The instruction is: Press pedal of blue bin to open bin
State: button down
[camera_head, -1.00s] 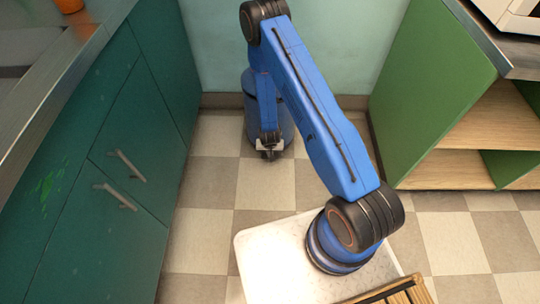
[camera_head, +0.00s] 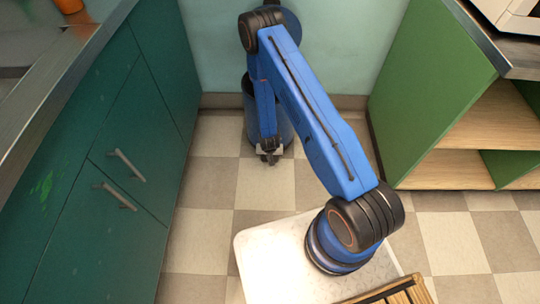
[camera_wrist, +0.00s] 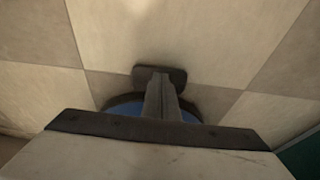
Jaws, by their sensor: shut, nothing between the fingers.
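The blue bin (camera_head: 284,130) stands on the floor against the back wall, partly hidden behind my arm. Its round blue lid (camera_head: 291,24) is raised, showing behind my arm's elbow, and the dark opening shows at the bin's top. My gripper (camera_head: 270,159) points down at the bin's front foot, shut and empty. In the wrist view, the closed fingers (camera_wrist: 160,78) are over the dark pedal (camera_wrist: 142,76) and appear to press on it. Part of the bin's blue base (camera_wrist: 126,109) shows behind the fingers.
Teal cabinets (camera_head: 100,170) with metal handles line the left. A green shelf unit (camera_head: 430,95) with wooden shelves stands at the right. The checkered floor (camera_head: 205,225) is clear around the bin. A wooden slatted item (camera_head: 400,293) lies at the bottom edge.

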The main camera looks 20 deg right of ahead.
jog(key=shift+s+a+f, duration=0.1)
jog(key=shift+s+a, duration=0.1)
jog(key=shift+s, duration=0.4)
jog(key=shift+s+a+f, duration=0.1)
jog(key=shift+s+a, duration=0.05)
jog(key=shift+s, duration=0.4)
jog(key=shift+s+a+r, duration=0.15)
jog(key=shift+s+r, duration=0.1)
jog(key=shift+s, duration=0.1)
jog(key=shift+r, duration=0.1)
jog(key=shift+r, duration=0.55)
jog(key=v, duration=1.6)
jog(key=shift+a, duration=0.1)
